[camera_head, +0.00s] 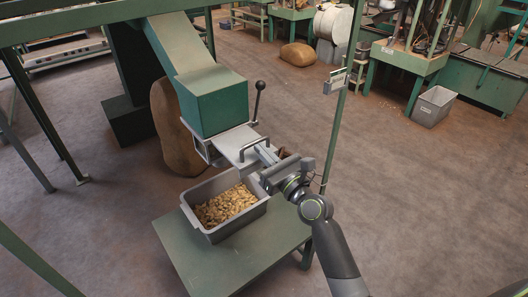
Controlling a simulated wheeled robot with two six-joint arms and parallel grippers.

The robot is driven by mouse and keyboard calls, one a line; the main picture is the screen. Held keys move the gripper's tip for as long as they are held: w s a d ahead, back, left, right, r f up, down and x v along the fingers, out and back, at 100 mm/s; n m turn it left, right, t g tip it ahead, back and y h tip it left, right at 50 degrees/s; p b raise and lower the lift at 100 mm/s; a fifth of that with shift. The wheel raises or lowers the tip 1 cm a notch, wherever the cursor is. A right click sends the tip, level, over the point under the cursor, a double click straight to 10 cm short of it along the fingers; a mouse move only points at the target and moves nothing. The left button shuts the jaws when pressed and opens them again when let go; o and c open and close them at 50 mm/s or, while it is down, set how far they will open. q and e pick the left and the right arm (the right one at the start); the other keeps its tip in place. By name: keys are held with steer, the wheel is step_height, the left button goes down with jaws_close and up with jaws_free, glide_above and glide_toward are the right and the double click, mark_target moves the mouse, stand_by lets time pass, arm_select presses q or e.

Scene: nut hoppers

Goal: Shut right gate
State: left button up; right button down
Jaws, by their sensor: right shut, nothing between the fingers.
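The right gate is a pale grey slide plate (234,141) at the mouth of a green hopper chute (213,103). A dark bar handle (249,143) stands on its outer end. A black knobbed lever (257,100) rises beside the chute mouth. My right gripper (264,153) is shut and empty, with its fingertips close to the handle end of the plate. I cannot tell if they touch it. A grey bin (250,213) below the mouth holds brown nuts (226,204). My left gripper is out of view.
The bin stands on a low green table (219,266). A thin green post (338,130) with a small sign rises right of my arm. A brown sack (176,127) stands behind the chute.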

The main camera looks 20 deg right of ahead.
mark_target(242, 143)
steer(key=x, duration=0.3)
steer(key=f+x, duration=0.1)
steer(key=x, duration=0.6)
steer(key=shift+w+f, duration=0.15)
steer(key=shift+f, duration=0.2)
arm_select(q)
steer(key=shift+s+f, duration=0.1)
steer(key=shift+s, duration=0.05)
arm_select(e)
steer(key=shift+r, duration=0.2)
